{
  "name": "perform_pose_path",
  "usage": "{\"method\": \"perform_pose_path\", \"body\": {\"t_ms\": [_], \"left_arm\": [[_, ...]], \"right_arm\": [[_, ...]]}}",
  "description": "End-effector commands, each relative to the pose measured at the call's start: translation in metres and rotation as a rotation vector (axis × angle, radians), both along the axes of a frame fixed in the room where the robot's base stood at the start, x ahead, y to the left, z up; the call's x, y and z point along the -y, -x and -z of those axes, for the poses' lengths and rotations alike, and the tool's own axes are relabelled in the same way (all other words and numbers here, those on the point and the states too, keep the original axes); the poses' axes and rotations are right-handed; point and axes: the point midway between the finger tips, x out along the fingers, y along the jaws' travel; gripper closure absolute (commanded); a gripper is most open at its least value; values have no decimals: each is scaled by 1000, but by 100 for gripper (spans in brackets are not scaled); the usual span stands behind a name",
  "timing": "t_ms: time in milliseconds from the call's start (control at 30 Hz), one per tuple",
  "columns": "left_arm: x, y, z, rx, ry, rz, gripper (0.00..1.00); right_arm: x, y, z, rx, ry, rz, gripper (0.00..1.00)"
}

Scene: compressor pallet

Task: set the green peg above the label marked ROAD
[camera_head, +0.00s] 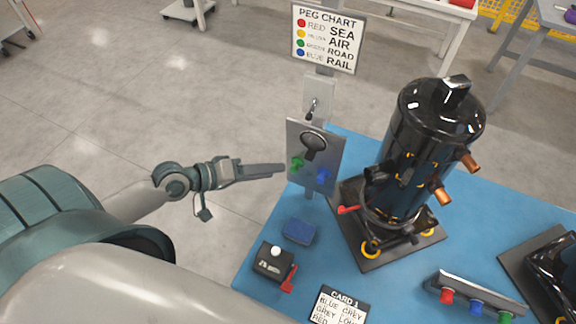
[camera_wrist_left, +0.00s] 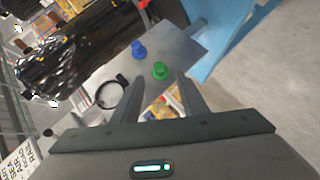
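The green peg (camera_head: 297,163) sits on an upright grey panel (camera_head: 305,142), to the left of a blue peg (camera_head: 323,176). The word ROAD shows on the white peg chart (camera_head: 341,53), in the line with a green dot. My left gripper (camera_head: 280,169) reaches from the left, its tips close to the green peg. In the left wrist view the gripper (camera_wrist_left: 160,80) is open, and the green peg (camera_wrist_left: 160,70) shows just past and between its fingertips. The blue peg (camera_wrist_left: 138,48) is beyond it. Contact is not visible. My right gripper is not in view.
A tall black compressor (camera_head: 425,140) stands on a pallet to the right. The blue table (camera_head: 470,225) also bears a black box with a white button (camera_head: 273,262), a blue block (camera_head: 300,232), a card (camera_head: 338,305) and a rail with coloured knobs (camera_head: 476,296). Floor left of the panel is clear.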

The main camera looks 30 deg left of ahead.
Motion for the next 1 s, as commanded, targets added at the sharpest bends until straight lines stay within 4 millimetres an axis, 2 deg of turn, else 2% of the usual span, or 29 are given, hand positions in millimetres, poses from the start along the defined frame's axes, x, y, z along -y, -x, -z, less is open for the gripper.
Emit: {"method": "perform_pose_path", "body": {"t_ms": [400, 600, 900, 1000], "left_arm": [[29, -41, 21, 0, 4, -1, 60], [34, -48, 26, 1, 1, 0, 60], [35, -48, 27, 1, 1, 0, 60], [35, -48, 27, 1, 1, 0, 84]], "right_arm": [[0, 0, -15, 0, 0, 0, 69], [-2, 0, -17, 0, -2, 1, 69], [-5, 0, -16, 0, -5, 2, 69], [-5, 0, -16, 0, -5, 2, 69]]}}
